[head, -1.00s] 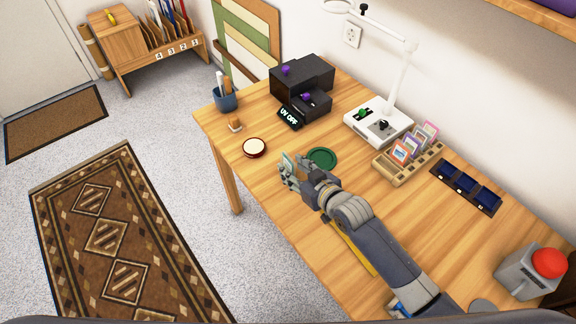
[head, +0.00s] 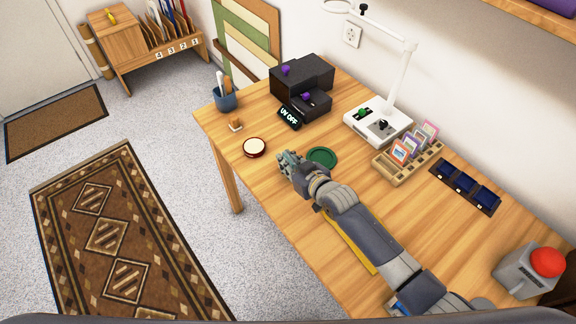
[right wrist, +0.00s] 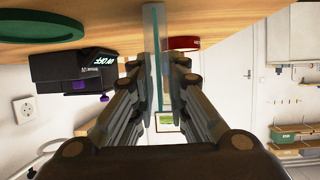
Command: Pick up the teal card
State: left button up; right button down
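My right gripper (head: 284,158) is above the front part of the wooden table, beside the green round coaster. In the right wrist view, its two fingers (right wrist: 158,75) close from both sides on a thin upright card (right wrist: 158,45), seen edge-on with a teal stripe. I take this for the teal card. In the head view the card is mostly hidden by the fingers. My left gripper is not in view.
A green coaster (head: 321,158) and a red-rimmed round dish (head: 254,148) lie nearby. A black device (head: 302,78) reading "UV OFF", a white lamp stand (head: 375,130), a wooden card rack (head: 412,165) and a red button (head: 547,262) stand along the table (head: 340,205).

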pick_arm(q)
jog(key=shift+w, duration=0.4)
pick_arm(e)
jog(key=shift+r, duration=0.15)
